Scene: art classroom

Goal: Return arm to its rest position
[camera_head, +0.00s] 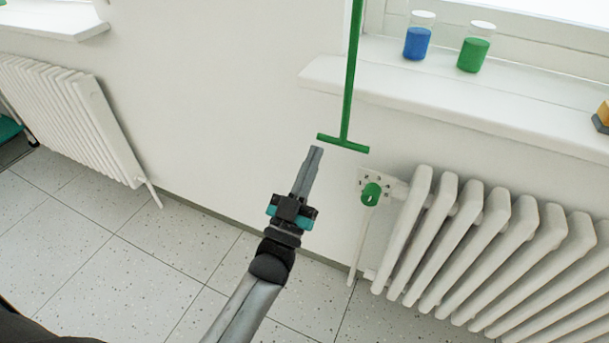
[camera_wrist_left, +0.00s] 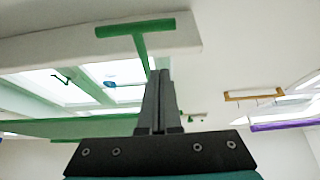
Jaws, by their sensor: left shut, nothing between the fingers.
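My left gripper (camera_head: 315,153) is shut and empty. In the head view it points up toward the wall, just below and left of the crossbar of a green T-shaped handle (camera_head: 343,142). In the left wrist view my shut fingers (camera_wrist_left: 160,75) point up, and the green T-shaped handle (camera_wrist_left: 136,28) is above them and slightly left. The handle hangs from a long green rod. I cannot tell the exact gap between fingertips and handle, but they look apart in the head view. My right gripper is not in view.
A white radiator (camera_head: 500,245) with a green valve knob (camera_head: 371,194) stands to the right of my arm. A windowsill (camera_head: 450,95) above it holds a blue jar (camera_head: 417,42) and a green jar (camera_head: 474,54). Another radiator (camera_head: 70,115) is at the left. Tiled floor (camera_head: 130,285) is clear.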

